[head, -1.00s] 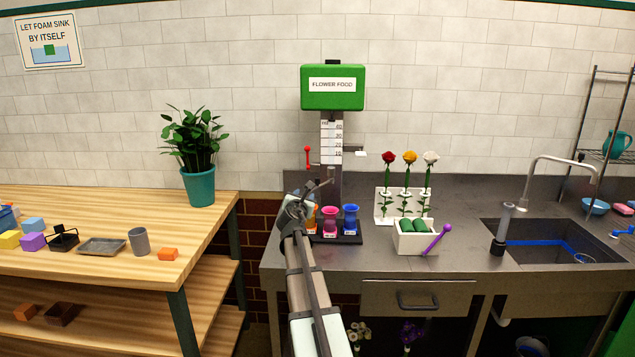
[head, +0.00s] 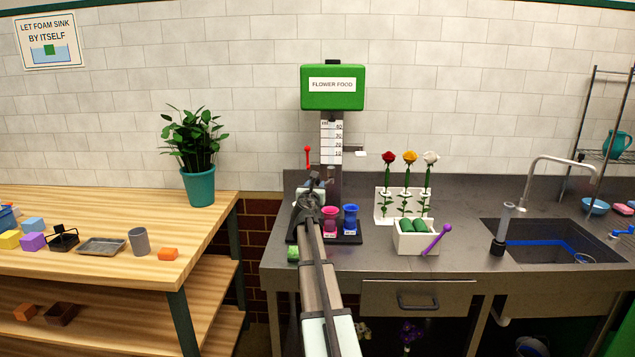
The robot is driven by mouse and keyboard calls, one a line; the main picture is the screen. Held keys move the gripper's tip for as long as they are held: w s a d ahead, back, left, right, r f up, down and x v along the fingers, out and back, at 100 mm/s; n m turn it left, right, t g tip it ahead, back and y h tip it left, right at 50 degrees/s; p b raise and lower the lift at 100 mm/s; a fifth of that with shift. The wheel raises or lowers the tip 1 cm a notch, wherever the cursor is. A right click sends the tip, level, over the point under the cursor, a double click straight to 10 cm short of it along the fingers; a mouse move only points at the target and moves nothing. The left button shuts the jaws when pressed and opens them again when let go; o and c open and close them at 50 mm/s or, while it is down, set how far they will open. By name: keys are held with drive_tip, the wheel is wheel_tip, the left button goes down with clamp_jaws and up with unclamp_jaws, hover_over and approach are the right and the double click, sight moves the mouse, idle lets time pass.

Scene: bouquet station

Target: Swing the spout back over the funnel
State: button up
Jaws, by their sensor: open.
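The green flower food dispenser (head: 332,98) stands on a scaled column against the wall. A short grey arm with a white end (head: 360,153) sticks out to the right of the column; I cannot tell if it is the spout. A red-knobbed lever (head: 307,155) stands on the column's left. No funnel can be made out; my gripper and wrist hide the lower left of the dispenser. My gripper (head: 315,182) is open, in front of the column's lower part, below the red lever. Its fingers are small and dark, and I cannot tell whether they touch anything.
A pink vase (head: 330,220) and a blue vase (head: 351,219) stand right of my wrist. A flower rack (head: 383,206), a white box (head: 415,243) and the sink with its tap (head: 547,158) are further right.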

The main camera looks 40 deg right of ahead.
sight(317, 184)
drive_tip(key=x, duration=0.6)
drive_tip(key=shift+c, duration=0.3)
clamp_jaws()
